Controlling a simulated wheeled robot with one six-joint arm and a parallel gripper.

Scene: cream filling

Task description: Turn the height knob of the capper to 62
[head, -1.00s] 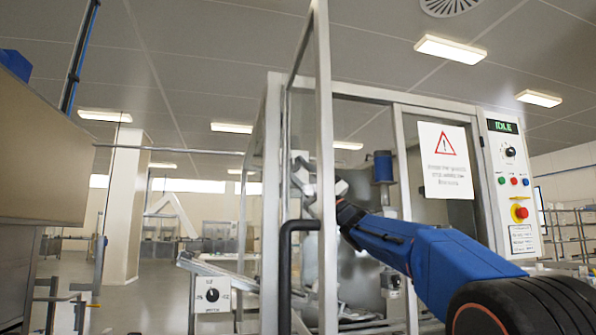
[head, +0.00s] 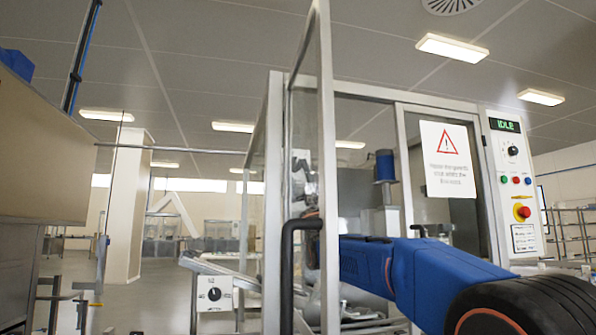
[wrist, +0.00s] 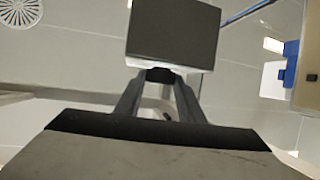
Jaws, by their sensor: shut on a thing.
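In the wrist view my gripper (wrist: 158,84) has its two dark fingers closed in on a small black knob-like piece (wrist: 159,75). That piece sits at the white-edged lower side of a dark grey block (wrist: 173,32). I cannot read any scale or number on it. In the head view my blue arm reaches left into the guarded machine cell, and the gripper end is hidden behind the door post and handle. I cannot tell the capper clearly from the other machine parts in the head view.
The glass door's metal post (head: 327,180) and black handle (head: 288,260) stand close to my arm. A control panel (head: 515,185) reading IDLE is at right, beside a warning sign (head: 447,160). A white box with a black dial (head: 214,294) stands lower left. Open floor lies further left.

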